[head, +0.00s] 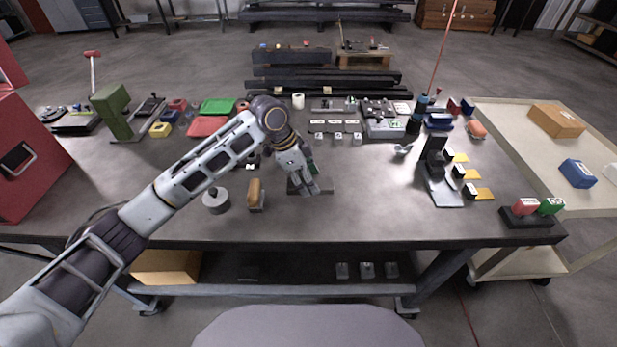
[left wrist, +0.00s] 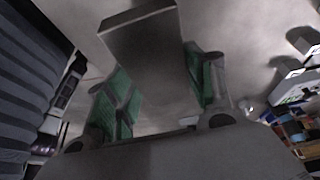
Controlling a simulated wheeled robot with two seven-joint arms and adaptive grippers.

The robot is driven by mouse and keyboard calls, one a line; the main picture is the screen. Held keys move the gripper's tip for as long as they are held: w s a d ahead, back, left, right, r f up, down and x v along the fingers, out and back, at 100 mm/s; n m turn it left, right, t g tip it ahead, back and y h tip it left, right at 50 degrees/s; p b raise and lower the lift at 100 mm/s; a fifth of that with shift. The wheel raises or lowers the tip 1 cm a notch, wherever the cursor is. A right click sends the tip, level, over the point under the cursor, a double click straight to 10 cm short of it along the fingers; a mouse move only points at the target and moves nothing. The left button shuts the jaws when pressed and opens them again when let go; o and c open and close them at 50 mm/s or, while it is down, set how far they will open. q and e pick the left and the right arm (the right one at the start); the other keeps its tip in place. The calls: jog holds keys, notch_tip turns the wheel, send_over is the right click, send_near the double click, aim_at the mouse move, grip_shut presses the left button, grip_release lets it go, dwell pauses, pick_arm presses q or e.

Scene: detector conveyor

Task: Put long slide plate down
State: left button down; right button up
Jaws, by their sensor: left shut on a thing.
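The long slide plate (left wrist: 155,65) is a grey flat bar between the green-padded fingers of my left gripper (left wrist: 160,90) in the left wrist view. Its end sticks out past the fingertips. In the head view my left gripper (head: 308,186) points down at the front middle of the table. A dark, narrow plate (head: 293,189) shows at its fingertips, close to the tabletop. I cannot tell whether the plate touches the table. The gripper is shut on the plate and hides part of it. My right gripper is not in view.
A wooden-topped block (head: 255,193) and a round grey weight (head: 216,200) stand left of the gripper. A black stand (head: 435,160) with yellow pieces is to the right. Small blocks (head: 338,137) lie behind. The tabletop (head: 370,205) right of the gripper is clear.

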aim_at(313, 203)
pick_arm(q)
jog(key=shift+f, duration=1.1)
jog(key=shift+f+p, duration=0.35)
jog(key=shift+f, duration=2.15)
jog(key=c, duration=0.6)
grip_release()
jog(key=shift+f, duration=0.2)
jog(key=shift+o, duration=0.2)
jog(key=shift+r, duration=0.1)
jog(key=shift+b+v, duration=0.45)
jog(key=shift+v, duration=5.55)
